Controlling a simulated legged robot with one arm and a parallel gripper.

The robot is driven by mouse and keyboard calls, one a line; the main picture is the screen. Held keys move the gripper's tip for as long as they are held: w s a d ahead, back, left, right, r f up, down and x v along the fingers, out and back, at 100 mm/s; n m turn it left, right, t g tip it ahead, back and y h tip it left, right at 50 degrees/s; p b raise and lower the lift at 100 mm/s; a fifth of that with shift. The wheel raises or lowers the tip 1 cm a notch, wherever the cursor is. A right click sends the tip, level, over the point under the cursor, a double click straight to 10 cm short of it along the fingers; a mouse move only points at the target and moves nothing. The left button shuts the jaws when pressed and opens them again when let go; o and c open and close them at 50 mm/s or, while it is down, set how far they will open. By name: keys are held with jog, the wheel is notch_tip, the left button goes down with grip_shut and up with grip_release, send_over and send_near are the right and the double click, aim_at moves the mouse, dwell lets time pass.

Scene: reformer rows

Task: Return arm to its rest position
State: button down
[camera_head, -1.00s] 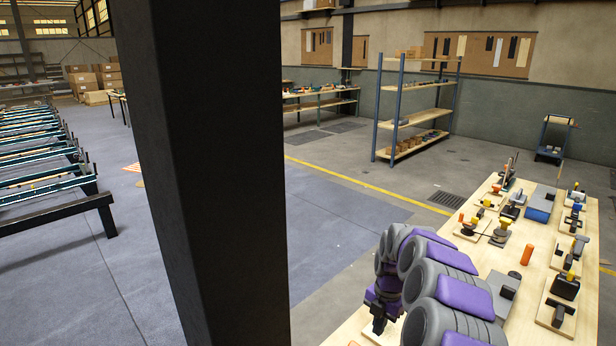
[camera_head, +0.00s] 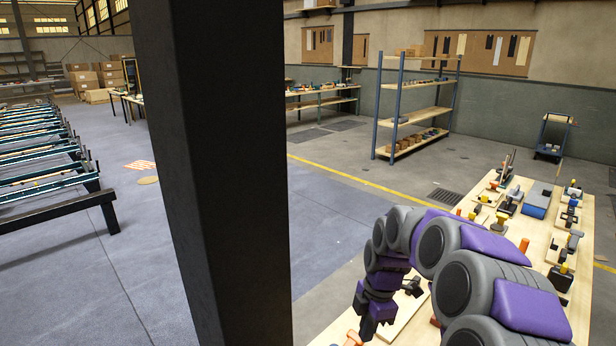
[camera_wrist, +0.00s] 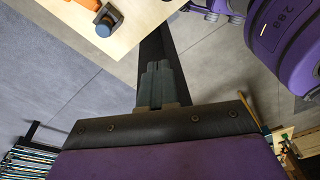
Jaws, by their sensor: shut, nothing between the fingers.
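My purple and grey arm (camera_head: 465,268) reaches over the workbench at the lower right of the head view. It bends down, with my gripper (camera_head: 366,332) low at the bench's left edge. In the wrist view, the fingers of my gripper (camera_wrist: 157,70) are together with nothing between them. They point past the edge of the workbench (camera_wrist: 135,20) toward the floor. Part of my own purple body (camera_wrist: 285,40) shows at the upper right of the wrist view.
A thick black post (camera_head: 215,170) stands close in front, left of the arm. The workbench (camera_head: 480,195) carries several tools and fixtures. A blue shelf rack (camera_head: 415,110) and a cart (camera_head: 553,135) stand behind. Rows of racks (camera_head: 45,160) are at the left. Floor between is clear.

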jog(key=s+a+r+m, duration=0.1)
jog(key=s+r+m, duration=0.3)
jog(key=s, duration=0.5)
jog(key=s+a+r+m, duration=0.1)
jog(key=s+r+m, duration=0.2)
jog(key=s+m, duration=0.35)
jog(key=s+d+f+m, duration=0.1)
jog(key=s+m, duration=0.4)
jog(key=s, duration=0.4)
jog(key=s+d+f+m+h, duration=0.1)
jog(key=s+m, duration=0.4)
jog(key=s, duration=0.5)
jog(key=shift+s+d+m+g, duration=0.15)
jog(key=shift+d+m+g, duration=0.15)
jog(key=shift+m+g, duration=0.1)
